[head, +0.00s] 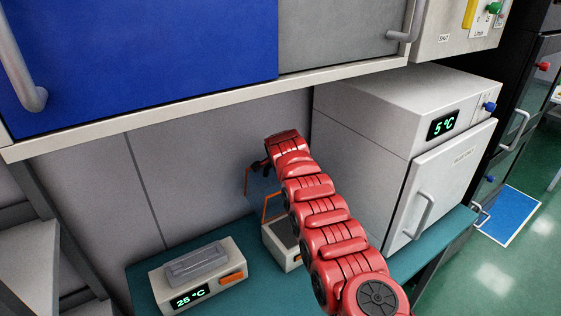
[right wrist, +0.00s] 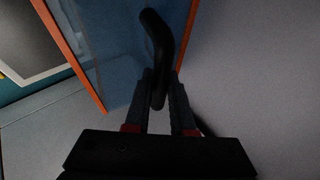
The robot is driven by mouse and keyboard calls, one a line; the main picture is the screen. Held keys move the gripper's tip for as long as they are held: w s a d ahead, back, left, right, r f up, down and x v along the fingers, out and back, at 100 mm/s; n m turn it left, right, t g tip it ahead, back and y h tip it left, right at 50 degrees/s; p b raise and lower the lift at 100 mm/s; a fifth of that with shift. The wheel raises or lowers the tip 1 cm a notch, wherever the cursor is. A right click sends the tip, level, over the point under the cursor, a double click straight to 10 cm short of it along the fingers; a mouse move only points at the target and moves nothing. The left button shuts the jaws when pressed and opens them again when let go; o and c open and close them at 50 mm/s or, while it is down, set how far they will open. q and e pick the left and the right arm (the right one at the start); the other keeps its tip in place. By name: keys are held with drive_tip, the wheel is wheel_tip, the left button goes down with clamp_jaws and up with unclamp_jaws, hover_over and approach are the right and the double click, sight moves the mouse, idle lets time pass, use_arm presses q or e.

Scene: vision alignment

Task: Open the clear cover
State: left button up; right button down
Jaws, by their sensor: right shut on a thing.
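The clear cover (right wrist: 110,45) is a see-through pane with orange edges, seen close up in the right wrist view. In the head view its orange edge (head: 265,207) rises above a small white device (head: 290,262), so the cover stands raised from it. A black curved handle (right wrist: 158,50) on the cover lies between the fingers of my right gripper (right wrist: 160,100), which is shut on it. In the head view my right gripper (head: 258,168) is small and dark at the end of my red arm, which hides part of the device. My left gripper is not in view.
A white device reading 25 °C (head: 190,272) stands on the teal bench (head: 150,260) to the left. A white cabinet reading 5 °C (head: 400,130) stands to the right. A blue-fronted shelf cabinet (head: 150,50) overhangs the bench. A grey wall is behind.

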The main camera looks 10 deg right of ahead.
drive_tip(key=shift+a+f, duration=0.1)
drive_tip(key=shift+a, duration=0.1)
idle(0.3)
drive_tip(key=c, duration=0.8)
unclamp_jaws()
drive_tip(key=shift+w, duration=0.1)
drive_tip(key=shift+o, duration=0.2)
drive_tip(key=shift+d, duration=0.1)
